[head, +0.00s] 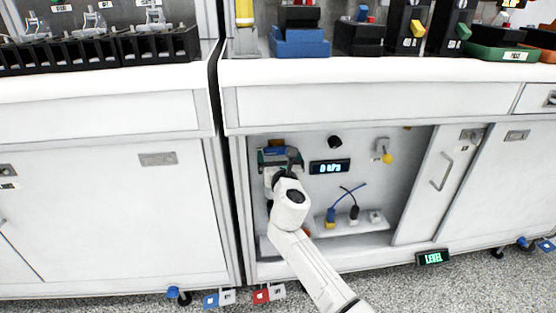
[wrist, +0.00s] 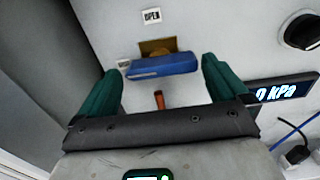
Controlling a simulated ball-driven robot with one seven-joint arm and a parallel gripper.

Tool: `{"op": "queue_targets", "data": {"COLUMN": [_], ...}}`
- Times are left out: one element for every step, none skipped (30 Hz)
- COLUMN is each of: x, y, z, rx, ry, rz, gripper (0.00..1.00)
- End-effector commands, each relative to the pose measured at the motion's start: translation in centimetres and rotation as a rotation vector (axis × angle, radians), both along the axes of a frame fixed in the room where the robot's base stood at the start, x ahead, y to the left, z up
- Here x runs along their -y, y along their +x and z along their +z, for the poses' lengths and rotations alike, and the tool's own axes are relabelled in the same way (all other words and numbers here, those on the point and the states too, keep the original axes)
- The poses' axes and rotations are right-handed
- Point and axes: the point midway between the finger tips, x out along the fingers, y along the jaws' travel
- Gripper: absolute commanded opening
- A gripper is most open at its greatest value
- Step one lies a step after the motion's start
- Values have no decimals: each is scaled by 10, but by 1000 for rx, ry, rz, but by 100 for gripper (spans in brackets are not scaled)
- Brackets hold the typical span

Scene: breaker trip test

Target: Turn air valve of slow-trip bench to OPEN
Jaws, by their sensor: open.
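The air valve's blue handle (wrist: 163,65) lies crosswise, nearly level, in front of a brass body (wrist: 158,46) in the wrist view. An OPEN label (wrist: 151,16) is above it, and a smaller label (wrist: 124,63), too small to read, is at its left. My gripper (wrist: 160,68) is open, its teal fingers at either end of the handle with gaps showing. It holds nothing. In the head view my gripper (head: 275,160) reaches into the open cabinet and hides most of the valve.
A pressure display (head: 330,167) reads 0 kPa, right of the valve. A black knob (head: 335,142) is above it. Plugs with blue and black cables (head: 345,200) stand on a low shelf (head: 350,228). The cabinet's side wall is close on the left; a door (head: 440,185) is at right.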

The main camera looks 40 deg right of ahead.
Motion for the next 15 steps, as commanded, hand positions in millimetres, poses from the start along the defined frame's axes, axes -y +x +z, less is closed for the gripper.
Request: {"op": "queue_targets", "data": {"x": [2, 4, 5, 6, 6, 7, 7, 7, 7, 7, 7, 7, 7, 7, 7], "y": [4, 6, 8, 9, 10, 10, 11, 11, 11, 11, 11, 11, 11, 11, 11], "z": [-1, -1, -1, -1, -1, 0, 0, 0, 0, 1, 1, 1, 1, 1, 0], "rx": [1, 1, 0, 0, 1, 1, 1, 1, 1, 1, 1, 1, 1, 1, 1], "ry": [-1, -1, 0, 0, 1, 1, 1, 1, 2, 2, 2, 2, 2, 2, 2], "rz": [0, 0, 0, 0, 0, 0, 0, 0, 0, 0, 0, 0, 0, 0, 0], "gripper": [100, 100, 100, 100, 100, 100, 100, 100, 100, 100, 100, 100, 100, 100, 98]}}
